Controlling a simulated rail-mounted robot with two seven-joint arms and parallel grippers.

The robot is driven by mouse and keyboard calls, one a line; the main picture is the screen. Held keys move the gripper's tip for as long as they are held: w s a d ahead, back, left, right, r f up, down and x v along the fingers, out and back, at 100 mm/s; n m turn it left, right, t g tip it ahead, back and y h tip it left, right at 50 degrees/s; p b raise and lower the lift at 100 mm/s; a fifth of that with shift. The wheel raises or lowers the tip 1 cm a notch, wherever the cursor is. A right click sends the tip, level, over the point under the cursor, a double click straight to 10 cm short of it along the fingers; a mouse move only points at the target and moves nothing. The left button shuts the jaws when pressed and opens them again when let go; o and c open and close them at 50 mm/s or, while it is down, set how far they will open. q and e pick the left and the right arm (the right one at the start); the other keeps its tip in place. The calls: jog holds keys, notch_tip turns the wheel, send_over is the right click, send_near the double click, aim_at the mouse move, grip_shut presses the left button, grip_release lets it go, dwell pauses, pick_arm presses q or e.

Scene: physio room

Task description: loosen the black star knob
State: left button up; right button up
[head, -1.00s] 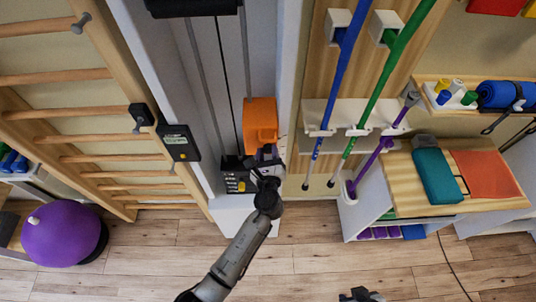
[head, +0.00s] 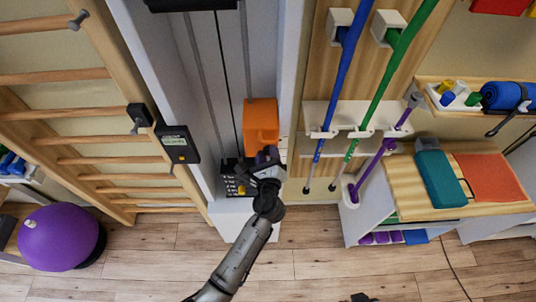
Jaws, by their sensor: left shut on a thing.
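The black star knob (head: 268,154) shows only as a small dark shape at the lower edge of the orange block (head: 261,124) in the tall grey column. My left gripper (head: 266,161) reaches up from below and is shut on the knob, covering most of it. My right gripper (head: 360,298) shows only as a dark tip at the bottom edge, and its fingers cannot be made out.
A dark weight stack with yellow marks (head: 234,181) sits just left of my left gripper. A black display box (head: 177,144) is mounted on the column's left. Blue (head: 345,67) and green (head: 395,67) poles stand in a rack at right.

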pick_arm(q)
jog(key=o, duration=0.9)
jog(key=shift+o, duration=0.2)
jog(key=s, duration=1.3)
jog(key=shift+s+d, duration=0.2)
jog(key=shift+s, duration=0.2)
